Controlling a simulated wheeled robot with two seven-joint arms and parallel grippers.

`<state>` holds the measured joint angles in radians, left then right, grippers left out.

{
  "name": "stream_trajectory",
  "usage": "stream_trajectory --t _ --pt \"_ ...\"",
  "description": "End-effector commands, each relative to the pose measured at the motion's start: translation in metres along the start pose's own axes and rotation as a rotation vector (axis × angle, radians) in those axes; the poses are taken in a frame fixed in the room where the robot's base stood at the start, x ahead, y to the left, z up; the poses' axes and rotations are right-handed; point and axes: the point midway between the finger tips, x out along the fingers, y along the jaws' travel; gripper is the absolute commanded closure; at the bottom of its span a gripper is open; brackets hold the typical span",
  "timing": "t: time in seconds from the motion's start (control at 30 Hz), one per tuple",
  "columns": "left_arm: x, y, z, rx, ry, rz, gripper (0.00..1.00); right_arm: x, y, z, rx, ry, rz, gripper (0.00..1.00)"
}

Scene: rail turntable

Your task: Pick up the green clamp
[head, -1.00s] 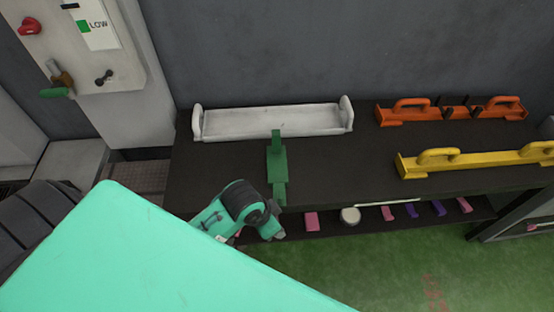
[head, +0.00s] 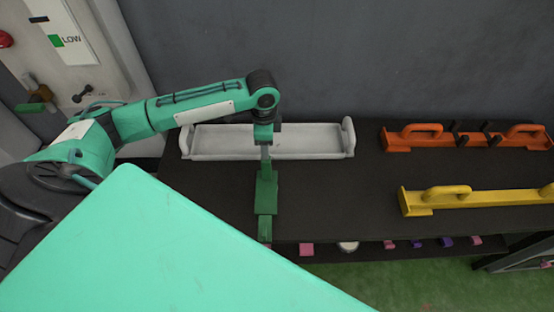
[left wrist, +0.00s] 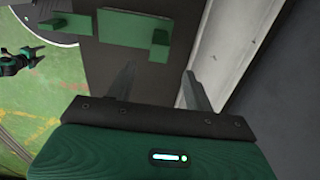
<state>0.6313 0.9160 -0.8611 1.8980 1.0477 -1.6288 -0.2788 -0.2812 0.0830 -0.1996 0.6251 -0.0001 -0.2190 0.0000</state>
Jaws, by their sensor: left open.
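The green clamp (head: 266,190) lies on the dark tabletop near its front edge, in front of the white tray. It also shows at the top of the left wrist view (left wrist: 137,28). My left gripper (head: 265,152) points down at the clamp's far end, between the clamp and the tray in the head view. In the left wrist view its two fingers (left wrist: 158,72) are apart with nothing between them, and the clamp lies beyond the fingertips. Whether a finger touches the clamp cannot be told. My right gripper is in neither view.
The white tray (head: 265,155) stands along the back wall behind the clamp. An orange rail tool (head: 470,142) and a yellow one (head: 475,203) lie to the right. Small pink and purple pieces (head: 446,241) sit on a lower shelf. The tabletop right of the clamp is clear.

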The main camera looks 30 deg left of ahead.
Motion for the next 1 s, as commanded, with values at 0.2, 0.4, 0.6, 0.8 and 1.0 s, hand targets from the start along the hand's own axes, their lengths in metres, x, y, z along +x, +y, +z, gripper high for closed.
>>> stream_trajectory --t 0.2,0.4,0.6,0.8,1.0 --pt "0.021 -0.002 0.003 -0.003 -0.007 0.007 0.47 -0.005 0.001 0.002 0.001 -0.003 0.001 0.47" --pt "0.061 -0.002 0.003 -0.002 -0.007 0.005 0.47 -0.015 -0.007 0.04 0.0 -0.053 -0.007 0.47" --pt "0.082 -0.002 0.003 -0.002 -0.005 0.003 0.47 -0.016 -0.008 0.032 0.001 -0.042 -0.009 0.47" --pt "0.099 -0.001 0.001 -0.002 -0.006 0.005 0.47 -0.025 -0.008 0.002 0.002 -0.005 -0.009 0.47" --pt "0.128 -0.001 0.0 -0.003 -0.004 0.004 0.47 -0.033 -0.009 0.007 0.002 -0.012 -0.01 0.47"
